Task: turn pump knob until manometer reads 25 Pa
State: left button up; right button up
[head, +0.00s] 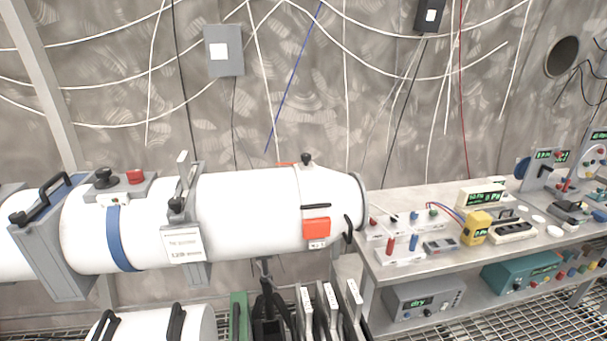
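A black knob (105,177) sits on a grey box on top of the large white cylinder (250,208), at the left. I cannot tell for sure which of these displays is the manometer or whether the black knob is the pump knob. Neither of my grippers is in view.
A red button (135,177) sits beside the black knob. The bench (385,268) at the right carries a yellow meter (476,228) and several other instruments. A grey device (422,302) reading "dry" is on its lower shelf. Cables hang on the wall.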

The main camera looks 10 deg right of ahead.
aim_at(434, 212)
jog(key=z, duration=1.3)
